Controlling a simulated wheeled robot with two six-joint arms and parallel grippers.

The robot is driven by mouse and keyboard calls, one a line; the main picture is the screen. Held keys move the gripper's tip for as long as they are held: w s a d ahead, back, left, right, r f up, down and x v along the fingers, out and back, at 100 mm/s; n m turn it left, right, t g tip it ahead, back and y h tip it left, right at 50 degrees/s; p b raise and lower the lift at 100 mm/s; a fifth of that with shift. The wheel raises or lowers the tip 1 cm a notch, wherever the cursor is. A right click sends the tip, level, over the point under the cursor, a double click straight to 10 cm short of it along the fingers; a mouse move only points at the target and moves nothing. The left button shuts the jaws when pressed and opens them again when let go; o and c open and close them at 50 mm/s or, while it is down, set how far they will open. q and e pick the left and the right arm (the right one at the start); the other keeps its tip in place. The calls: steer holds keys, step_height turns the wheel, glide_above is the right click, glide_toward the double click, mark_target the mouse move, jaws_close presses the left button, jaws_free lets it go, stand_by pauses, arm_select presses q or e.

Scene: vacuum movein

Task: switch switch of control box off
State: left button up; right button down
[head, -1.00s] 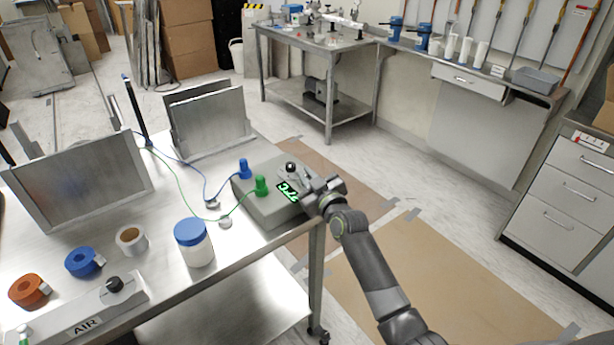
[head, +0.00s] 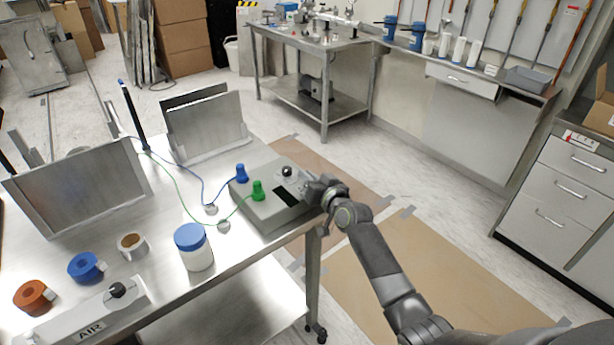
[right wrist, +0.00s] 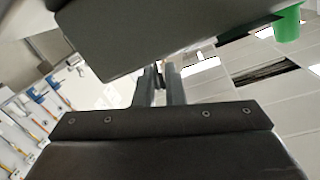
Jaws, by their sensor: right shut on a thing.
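The grey control box (head: 268,215) sits at the right corner of the metal table. Its display (head: 285,196) is dark. A black knob (head: 287,171) is on its top, and a blue plug (head: 241,173) and a green plug (head: 257,190) stand at its left side. My right gripper (head: 318,188) is at the box's right side and covers the switch. In the right wrist view its fingers (right wrist: 159,85) are close together, at the edge of the box (right wrist: 150,40), shut on the switch, which is mostly hidden. My left gripper is not in view.
The metal table (head: 140,225) also holds a white jar with a blue lid (head: 194,248), tape rolls, an AIR box (head: 90,318) and upright metal plates. Blue and green wires run from the plugs. The floor right of the table is open.

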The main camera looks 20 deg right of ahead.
steer(key=shift+d+f+m, duration=0.1)
steer(key=shift+d+m, duration=0.05)
steer(key=shift+m, duration=0.55)
steer(key=c, duration=1.6)
jaws_free()
steer(key=v, duration=1.7)
steer(key=shift+d, duration=0.25)
